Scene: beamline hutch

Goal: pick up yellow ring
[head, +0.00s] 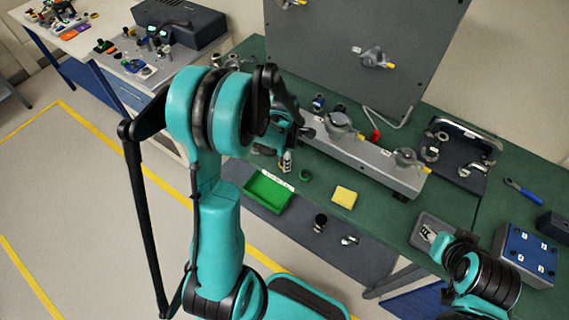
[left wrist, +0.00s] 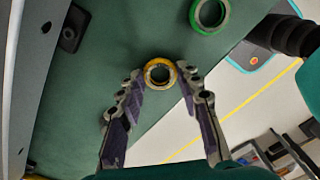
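The yellow ring (left wrist: 160,62) lies on the green table top in the left wrist view, seen from above. My left gripper (left wrist: 161,80) is open, with its two dark fingertips on either side of the ring and small gaps showing; I see no clear contact. In the head view the left gripper (head: 297,130) is mostly hidden behind my teal arm, and I cannot make out the yellow ring there.
A green ring (left wrist: 208,15) lies near the yellow one. A green tray (head: 268,193) and a yellow block (head: 344,197) are on the table's front part. A grey rail (head: 365,160) with fittings and an upright panel (head: 375,50) stand behind.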

